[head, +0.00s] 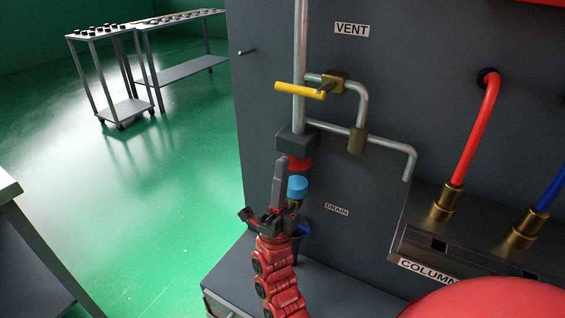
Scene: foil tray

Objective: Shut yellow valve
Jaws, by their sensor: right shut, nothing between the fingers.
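The yellow valve handle (299,90) is a bar lying nearly level across the front of a vertical grey pipe, tilted slightly down to the right. It sits beside a brass valve body (336,80) on the side pipe below the VENT label. My right gripper (281,160) is shut and empty, its fingers pointing up. It is below the handle and apart from it in the picture, in front of the lower pipe fittings. It partly hides a red part (300,163) and a blue cap (297,187). My left gripper is not in view.
The pipes stand against a dark panel (370,240). A second brass fitting (357,141) is lower right of the valve. Red (477,128) and blue (551,192) hoses are at the right. A cart (125,108) stands far left on open green floor.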

